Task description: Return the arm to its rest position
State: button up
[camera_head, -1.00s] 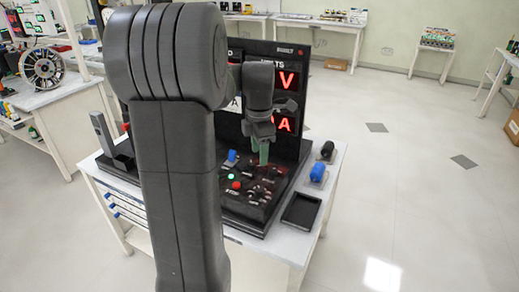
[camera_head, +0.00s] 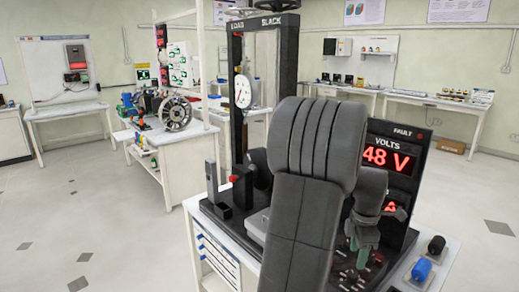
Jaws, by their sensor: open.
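My arm (camera_head: 310,170) rises large and dark grey through the middle of the view, bent at a big ribbed joint, and hides part of the rig. Its wrist hangs down on the right, in front of the black display panel. My gripper (camera_head: 362,240) points down, with green fingers over the control panel (camera_head: 347,282). It is open, and I see nothing held in it. I cannot tell whether the fingertips touch the panel.
The display panel (camera_head: 411,150) reads 48 V in red. Blue (camera_head: 421,269) and black (camera_head: 436,245) knobs stand at the bench's right. A black frame with a dial (camera_head: 243,91) rises behind my arm. A motor bench (camera_head: 175,165) stands to the left. Floor at the left is clear.

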aim_at(353, 274)
notch_tip(353, 274, down, 8)
jog(key=shift+r, duration=0.25)
